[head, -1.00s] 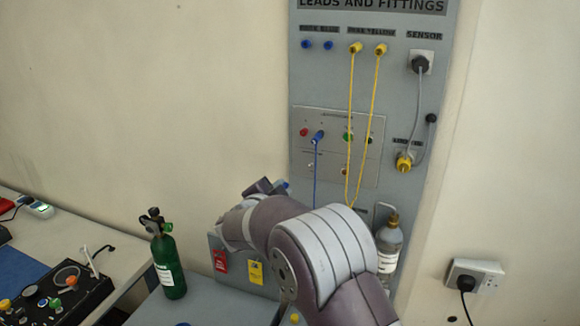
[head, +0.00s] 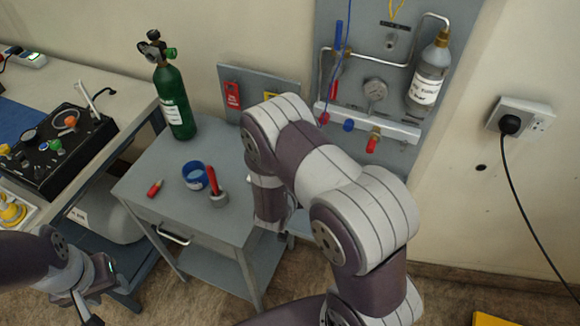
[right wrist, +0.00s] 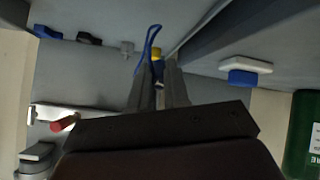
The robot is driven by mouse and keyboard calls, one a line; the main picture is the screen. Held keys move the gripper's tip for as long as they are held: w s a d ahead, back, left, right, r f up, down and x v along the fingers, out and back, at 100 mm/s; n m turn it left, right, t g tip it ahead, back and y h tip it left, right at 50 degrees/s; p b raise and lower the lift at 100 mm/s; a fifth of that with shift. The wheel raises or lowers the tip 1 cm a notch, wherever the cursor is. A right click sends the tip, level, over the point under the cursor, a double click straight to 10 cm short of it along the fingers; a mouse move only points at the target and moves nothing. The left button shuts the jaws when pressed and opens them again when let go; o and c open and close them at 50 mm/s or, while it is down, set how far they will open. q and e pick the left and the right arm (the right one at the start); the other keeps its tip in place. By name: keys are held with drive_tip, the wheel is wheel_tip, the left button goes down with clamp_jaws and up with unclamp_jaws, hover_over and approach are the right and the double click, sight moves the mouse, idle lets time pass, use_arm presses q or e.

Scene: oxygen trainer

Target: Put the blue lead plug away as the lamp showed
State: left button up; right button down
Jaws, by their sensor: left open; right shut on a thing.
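The right wrist view shows my right gripper (right wrist: 158,88) with its fingers closed around a small blue plug (right wrist: 158,70). A yellow part sits above the plug and a blue cord (right wrist: 148,42) loops beside it. The fingers hide part of the plug. In the head view, my own right arm hides this gripper. A thin blue cord (head: 347,45) hangs down the wall board there. My left gripper (head: 88,315) is open at the lower left edge, partly cut off, away from the board. No lit lamp can be made out.
A grey trolley (head: 150,170) carries a green cylinder (head: 173,100), a blue ring-shaped container (head: 194,176) and a red-handled item (head: 213,182). A rail (head: 390,128) with coloured outlets, a gauge (head: 375,91) and a bottle (head: 428,75) are on the board.

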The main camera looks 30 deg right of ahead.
drive_tip(key=shift+s+n, duration=0.1)
drive_tip(key=shift+n, duration=0.3)
drive_tip(key=shift+f, duration=0.25)
drive_tip(key=shift+g, duration=0.3)
wheel_tip(320, 180, down, 4)
drive_tip(key=b, duration=0.5)
drive_tip(key=shift+f, duration=0.25)
drive_tip(key=shift+f+b, duration=0.35)
drive_tip(key=c, duration=1.1)
unclamp_jaws()
drive_tip(key=shift+o, duration=0.4)
drive_tip(key=shift+s, duration=0.1)
drive_tip(key=shift+r, duration=0.1)
